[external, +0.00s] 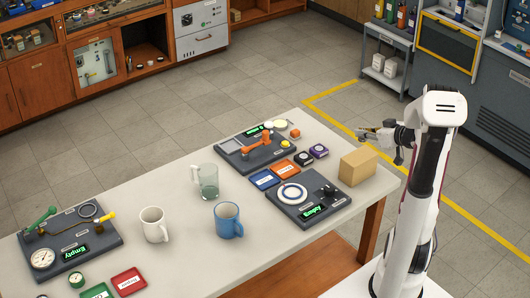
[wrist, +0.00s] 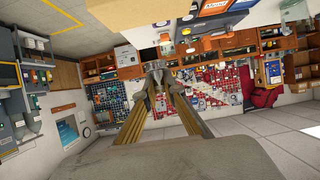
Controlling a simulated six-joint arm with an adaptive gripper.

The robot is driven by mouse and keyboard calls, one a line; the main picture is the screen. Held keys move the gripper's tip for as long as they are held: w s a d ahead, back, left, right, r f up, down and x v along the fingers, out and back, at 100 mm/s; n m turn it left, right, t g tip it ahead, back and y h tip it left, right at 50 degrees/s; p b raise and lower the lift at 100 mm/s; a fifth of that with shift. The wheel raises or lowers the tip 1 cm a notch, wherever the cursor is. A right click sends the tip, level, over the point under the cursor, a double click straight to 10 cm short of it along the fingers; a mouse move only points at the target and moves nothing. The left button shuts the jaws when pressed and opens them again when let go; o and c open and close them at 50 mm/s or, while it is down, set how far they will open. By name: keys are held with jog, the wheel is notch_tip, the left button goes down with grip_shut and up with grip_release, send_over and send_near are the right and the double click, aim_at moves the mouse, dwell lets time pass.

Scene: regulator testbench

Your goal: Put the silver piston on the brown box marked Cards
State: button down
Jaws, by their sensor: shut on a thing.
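My gripper (external: 366,133) is raised above the right end of the table, behind and slightly above the brown box. In the wrist view my gripper (wrist: 156,72) is shut on a small grey, silvery thing at its fingertips, which looks like the silver piston (wrist: 155,66). In the external view the held thing is too small to make out. The brown box (external: 358,166) stands on the table near its right end, its top bare; its marking cannot be read. A tan block at the top of the wrist view (wrist: 122,14) looks like the same box.
On the table (external: 190,247), a dark test panel with a white ring (external: 310,203) and small blue, orange, black and purple boxes stand left of the brown box. Another panel with an orange lever (external: 258,147) is behind them. A glass jug (external: 207,180) and two mugs stand mid-table.

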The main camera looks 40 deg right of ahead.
aim_at(362, 139)
jog(key=shift+f, duration=1.4)
jog(key=shift+f, duration=0.15)
jog(key=shift+f, duration=1.75)
jog(key=shift+f, duration=0.15)
jog(key=c, duration=2.1)
grip_release()
jog(key=shift+c, duration=0.2)
jog(key=shift+r, duration=0.2)
jog(key=shift+s+r, duration=0.25)
jog(key=shift+s, duration=0.25)
jog(key=v, duration=1.1)
